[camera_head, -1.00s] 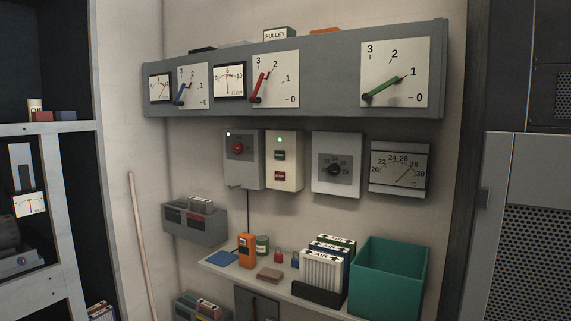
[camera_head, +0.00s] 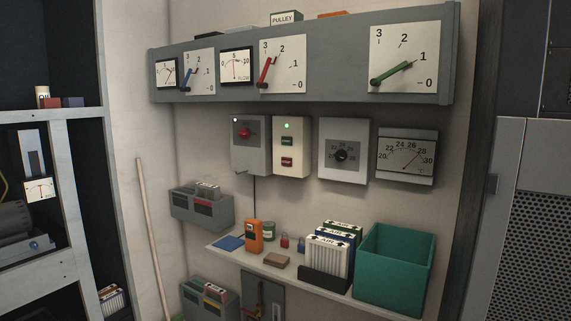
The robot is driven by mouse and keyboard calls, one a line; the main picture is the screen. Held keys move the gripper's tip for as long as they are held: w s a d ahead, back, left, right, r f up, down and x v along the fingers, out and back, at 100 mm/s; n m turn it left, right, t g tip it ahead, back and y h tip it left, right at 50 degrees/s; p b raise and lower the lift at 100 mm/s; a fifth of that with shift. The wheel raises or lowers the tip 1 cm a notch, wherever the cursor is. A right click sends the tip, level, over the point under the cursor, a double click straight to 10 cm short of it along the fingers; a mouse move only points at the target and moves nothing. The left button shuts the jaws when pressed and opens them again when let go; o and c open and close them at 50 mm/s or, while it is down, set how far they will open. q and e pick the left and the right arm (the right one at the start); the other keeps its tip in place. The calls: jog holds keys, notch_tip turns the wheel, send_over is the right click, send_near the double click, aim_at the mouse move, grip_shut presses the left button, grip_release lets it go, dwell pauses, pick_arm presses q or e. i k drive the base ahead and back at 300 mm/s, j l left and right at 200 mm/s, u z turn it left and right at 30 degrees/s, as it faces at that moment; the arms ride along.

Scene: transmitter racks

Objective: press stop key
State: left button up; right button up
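A cream control box (camera_head: 290,148) is fixed to the wall below the long grey gauge panel. It has a lit green lamp (camera_head: 287,125) at the top, a green key (camera_head: 287,141) in the middle and a red key (camera_head: 286,162) below. Any lettering on the keys is too small to read. Neither of my grippers is in view.
A grey box with a red knob (camera_head: 244,133) is left of the cream box; a dial box (camera_head: 342,152) and a temperature gauge (camera_head: 406,156) are to the right. A shelf (camera_head: 283,272) below holds an orange device (camera_head: 254,236), filters (camera_head: 328,252) and a teal bin (camera_head: 393,268).

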aim_at(284, 162)
jog(key=i+j+z, duration=0.1)
jog(key=z, duration=0.3)
jog(key=i+j+z, duration=0.2)
jog(key=z, duration=0.15)
jog(key=i+j+z, duration=0.2)
jog(key=z, duration=0.2)
jog(key=i+j, duration=0.15)
jog(key=j, duration=0.2)
jog(key=i+j+z, duration=0.1)
jog(key=i+j, duration=0.25)
jog(key=j, duration=0.3)
jog(key=i+j+z, duration=0.1)
jog(key=j, duration=0.25)
jog(key=i+j, duration=0.2)
jog(key=j, duration=0.15)
jog(key=i+j+z, duration=0.1)
jog(key=j, duration=0.25)
